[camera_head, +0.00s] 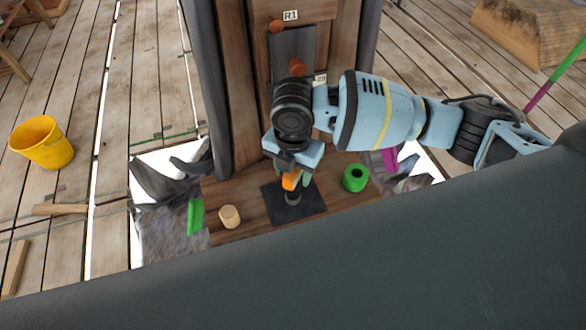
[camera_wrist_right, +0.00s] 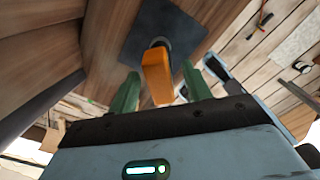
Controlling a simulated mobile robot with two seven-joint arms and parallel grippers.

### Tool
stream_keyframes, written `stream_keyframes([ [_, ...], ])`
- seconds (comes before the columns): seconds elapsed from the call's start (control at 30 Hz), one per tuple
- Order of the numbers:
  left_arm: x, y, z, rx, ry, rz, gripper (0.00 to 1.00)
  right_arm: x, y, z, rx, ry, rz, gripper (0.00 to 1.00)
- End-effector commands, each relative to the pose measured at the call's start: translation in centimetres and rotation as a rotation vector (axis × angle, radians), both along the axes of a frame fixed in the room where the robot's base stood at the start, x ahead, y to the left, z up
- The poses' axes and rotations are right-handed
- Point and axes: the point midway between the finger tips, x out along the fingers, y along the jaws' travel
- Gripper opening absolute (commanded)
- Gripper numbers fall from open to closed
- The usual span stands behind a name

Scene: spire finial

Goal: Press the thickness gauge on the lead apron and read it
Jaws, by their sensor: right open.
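The orange gauge (camera_head: 290,181) has a dark round foot and stands over a dark square pad (camera_head: 314,206) on the wooden ledge. In the right wrist view the gauge (camera_wrist_right: 157,76) is near upright, above the pad (camera_wrist_right: 150,22). My right gripper (camera_head: 292,178) is over it. Its green fingers (camera_wrist_right: 162,78) are open, one each side of the gauge, with gaps visible. Whether the foot touches the pad is unclear. A grey sheet (camera_head: 292,45) with copper-coloured knobs hangs on the post; I cannot tell which surface is the lead apron. My left gripper is out of view.
A wooden peg (camera_head: 229,216) stands left of the pad and a green ring (camera_head: 355,178) right of it on the ledge. The wooden post (camera_head: 245,110) rises close behind the gripper. A yellow bucket (camera_head: 42,142) stands on the planks at left.

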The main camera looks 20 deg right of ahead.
Motion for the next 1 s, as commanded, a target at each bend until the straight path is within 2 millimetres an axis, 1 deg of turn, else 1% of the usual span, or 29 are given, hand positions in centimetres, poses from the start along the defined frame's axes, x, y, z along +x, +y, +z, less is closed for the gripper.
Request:
stream_keyframes([
  [0.07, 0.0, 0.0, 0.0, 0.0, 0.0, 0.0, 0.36, 0.0, 0.0, 0.0, -0.001, 0.001, 0.0, 0.49],
  [0.17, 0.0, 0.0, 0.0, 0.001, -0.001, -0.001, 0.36, 0.0, 0.0, 0.6, 0.0, -0.001, 0.0, 0.49],
  [0.27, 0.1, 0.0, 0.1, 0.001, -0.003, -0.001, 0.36, 0.1, 0.0, 1.9, 0.002, -0.003, 0.001, 0.49],
  [0.5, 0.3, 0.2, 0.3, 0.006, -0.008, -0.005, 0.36, 0.0, 0.0, 5.7, 0.002, -0.004, 0.001, 0.49],
  [0.6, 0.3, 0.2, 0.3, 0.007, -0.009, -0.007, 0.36, 0.0, 0.0, 6.9, 0.001, -0.004, -0.001, 0.49],
  [0.77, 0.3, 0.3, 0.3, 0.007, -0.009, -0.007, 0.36, 0.0, 0.0, 7.8, -0.001, -0.001, 0.0, 0.49],
  [1.0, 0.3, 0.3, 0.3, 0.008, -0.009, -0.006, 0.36, 0.0, 0.0, 7.8, 0.0, 0.0, 0.0, 0.49],
])
